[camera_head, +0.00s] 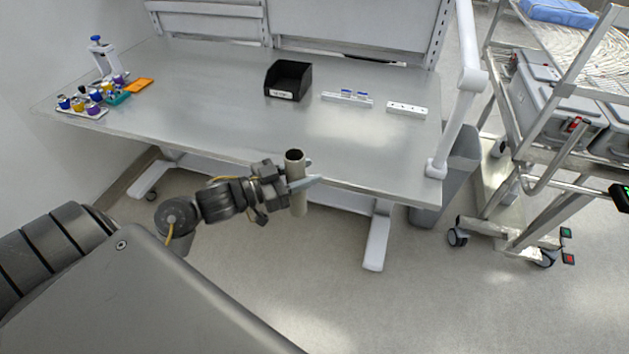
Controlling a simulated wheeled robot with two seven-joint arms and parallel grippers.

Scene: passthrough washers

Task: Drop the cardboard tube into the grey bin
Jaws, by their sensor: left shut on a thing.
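The cardboard tube (297,203) is a short brownish-grey cylinder with a dark open top. It is upright in front of the workbench's front edge. My left gripper (300,181) is shut on the tube near its upper part, with the arm coming in from the left. The grey bin (457,172) stands on the floor at the right end of the bench, to the right of the tube. Its upper left part is partly hidden by the bench and a white post. My right gripper is not in view.
The metal workbench (215,105) carries a black open box (288,80), white racks (407,109) and colourful small items at the left. A white post (456,125) rises beside the bin. A wheeled metal cart (545,160) stands right of the bin. Floor in front is clear.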

